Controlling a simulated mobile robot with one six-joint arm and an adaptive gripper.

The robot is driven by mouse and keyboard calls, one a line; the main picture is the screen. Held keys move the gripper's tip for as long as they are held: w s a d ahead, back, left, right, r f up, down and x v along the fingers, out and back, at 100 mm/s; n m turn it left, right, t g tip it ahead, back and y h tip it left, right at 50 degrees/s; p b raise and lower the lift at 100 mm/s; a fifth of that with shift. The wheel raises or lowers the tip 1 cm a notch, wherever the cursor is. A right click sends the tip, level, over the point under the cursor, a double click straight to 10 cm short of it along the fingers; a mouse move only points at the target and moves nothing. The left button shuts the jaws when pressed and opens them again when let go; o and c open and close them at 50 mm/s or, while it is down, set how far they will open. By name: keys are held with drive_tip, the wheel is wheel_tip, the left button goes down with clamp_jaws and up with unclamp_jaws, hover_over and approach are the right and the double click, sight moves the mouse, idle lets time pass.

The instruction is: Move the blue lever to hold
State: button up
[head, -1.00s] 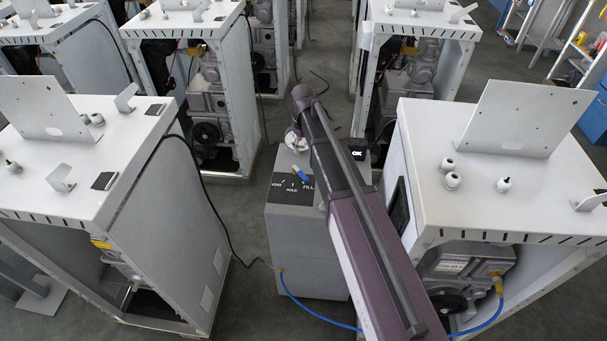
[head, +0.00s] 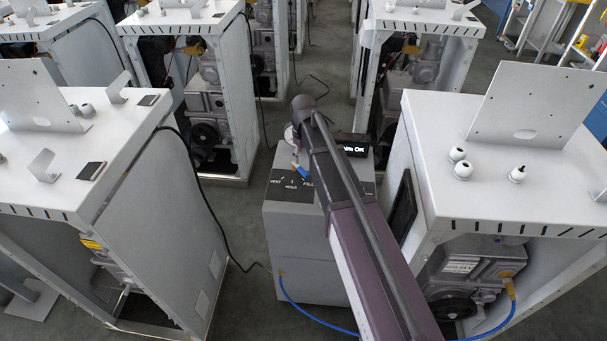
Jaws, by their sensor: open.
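The blue lever (head: 303,171) is on the dark top panel of the grey box (head: 293,240) in the middle of the head view. Its blue end points down and right, towards the FILL mark, right of the HOLD mark (head: 291,187). The VENT mark (head: 276,181) is at the left. My gripper (head: 294,150) is small in view, partly hidden by my arm, just behind the lever. It is open with nothing seen in it. I cannot tell whether it touches the lever.
A small dark display (head: 352,146) reading OK, partly covered by my arm, stands at the box's back right. White dispenser frames stand at left (head: 160,205) and right (head: 500,195). A blue hose (head: 310,311) runs from the box's front. Grey floor lies between.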

sight(304, 172)
drive_tip(key=shift+f+b, duration=2.9)
drive_tip(key=shift+f, duration=0.3)
drive_tip(key=shift+c, duration=0.2)
clamp_jaws()
